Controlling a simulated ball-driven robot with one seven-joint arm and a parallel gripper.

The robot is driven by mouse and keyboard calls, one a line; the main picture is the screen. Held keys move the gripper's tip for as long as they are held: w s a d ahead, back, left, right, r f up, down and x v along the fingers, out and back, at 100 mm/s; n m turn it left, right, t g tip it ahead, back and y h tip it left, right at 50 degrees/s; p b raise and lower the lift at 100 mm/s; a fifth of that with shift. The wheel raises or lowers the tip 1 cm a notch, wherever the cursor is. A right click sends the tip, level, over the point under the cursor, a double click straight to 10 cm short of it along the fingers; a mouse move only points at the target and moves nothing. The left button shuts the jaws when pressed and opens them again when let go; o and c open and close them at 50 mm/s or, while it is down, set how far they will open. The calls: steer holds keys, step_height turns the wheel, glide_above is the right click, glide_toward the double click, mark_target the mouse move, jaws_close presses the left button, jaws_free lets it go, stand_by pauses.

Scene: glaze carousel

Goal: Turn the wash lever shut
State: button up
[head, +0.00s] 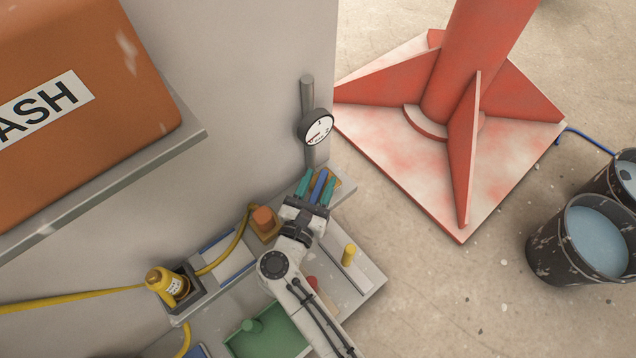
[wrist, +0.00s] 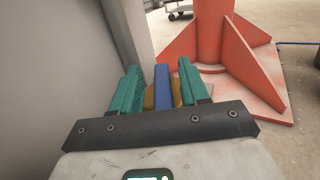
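The blue lever (head: 319,187) stands at the end of the wall ledge, below the pipe with the gauge; I take it as the wash lever. An ochre piece (head: 335,182) shows behind it. My gripper (head: 317,186) is open, with one teal finger on each side of the lever. In the wrist view the blue lever (wrist: 164,86) lies between the fingertips of my gripper (wrist: 163,80), with ochre showing on both sides of it. I see gaps between lever and fingers. The lever's lower part is hidden by my gripper.
A round gauge (head: 317,127) sits on the grey pipe (head: 307,92) just above. An orange tank (head: 95,95) stands on a shelf at upper left. A red stand (head: 470,125) and buckets (head: 575,243) are right.

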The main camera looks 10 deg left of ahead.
steer(key=shift+s, duration=0.15)
steer(key=s+a+p, duration=0.1)
steer(key=s+p, duration=0.1)
steer(key=s, duration=0.8)
steer(key=shift+s+a, duration=0.2)
steer(key=shift+a, duration=0.05)
steer(key=shift+c, duration=0.3)
